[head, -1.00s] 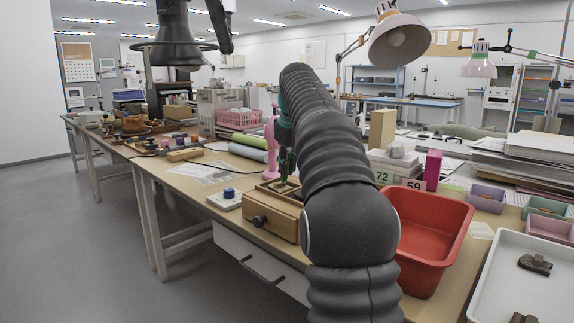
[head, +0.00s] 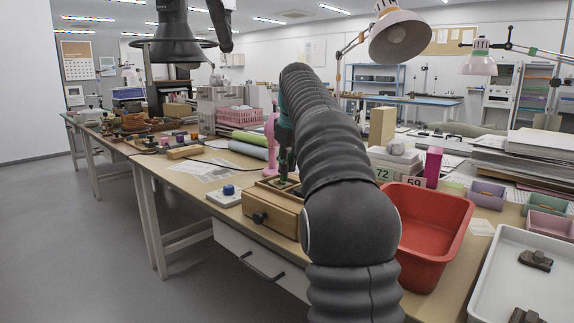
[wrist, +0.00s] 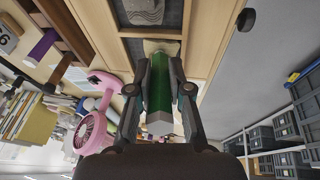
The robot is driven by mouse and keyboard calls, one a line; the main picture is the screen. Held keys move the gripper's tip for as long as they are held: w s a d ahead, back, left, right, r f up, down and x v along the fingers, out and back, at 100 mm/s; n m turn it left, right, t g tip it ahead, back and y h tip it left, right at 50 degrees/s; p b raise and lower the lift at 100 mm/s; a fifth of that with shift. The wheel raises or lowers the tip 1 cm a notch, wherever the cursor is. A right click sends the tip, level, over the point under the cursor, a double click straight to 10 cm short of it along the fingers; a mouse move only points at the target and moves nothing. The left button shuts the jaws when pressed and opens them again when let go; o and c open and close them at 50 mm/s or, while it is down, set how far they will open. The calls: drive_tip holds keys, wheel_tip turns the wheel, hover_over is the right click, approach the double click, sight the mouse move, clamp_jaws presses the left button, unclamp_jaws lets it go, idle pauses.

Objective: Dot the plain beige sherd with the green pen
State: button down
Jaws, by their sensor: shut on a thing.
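My gripper (wrist: 160,75) is shut on the green pen (wrist: 161,90), which lies along the middle of the wrist view with its pale end toward the camera. The pen's far end meets a plain beige piece (wrist: 154,46), seemingly the sherd, in a compartment of the wooden box (wrist: 117,20). I cannot tell whether the tip touches it, and the jaws and pen hide part of the piece. In the head view my gripper (head: 285,165) is small and points down over the wooden drawer box (head: 272,217), partly hidden by my arm.
A pink stand-like object (wrist: 93,128) is close beside my gripper. A blue-topped pad (head: 225,196) lies left of the box. A red basin (head: 432,235) and a white tray (head: 505,280) with dark pieces stand to the right. A paper sheet (head: 200,170) lies behind.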

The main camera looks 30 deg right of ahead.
idle(0.5)
wheel_tip(320, 180, up, 3)
drive_tip(key=p, duration=0.3)
drive_tip(key=shift+f, duration=0.2)
drive_tip(key=shift+r, duration=2.15)
